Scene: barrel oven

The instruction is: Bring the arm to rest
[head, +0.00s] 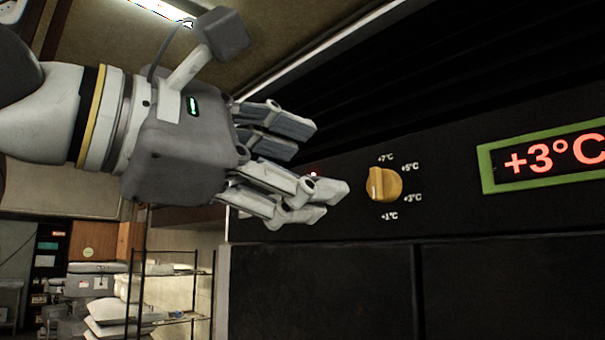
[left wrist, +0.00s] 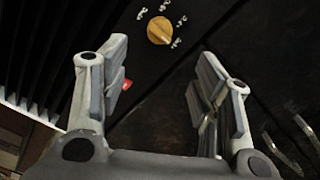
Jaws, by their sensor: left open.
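My left gripper (head: 318,157) comes in from the left in the head view, in front of the dark appliance panel. It is open and empty. A round orange knob (head: 384,184) sits on the panel just right of the fingertips and apart from them in the picture. Temperature marks surround it. In the left wrist view the two fingers are spread wide (left wrist: 160,85), and the knob (left wrist: 160,30) shows beyond them near the top. My right gripper is in neither view.
A green-framed display (head: 545,156) reads +3°C to the right of the knob. Dark doors (head: 320,290) lie below the panel. Wire shelving (head: 178,290) with white sacks stands at lower left.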

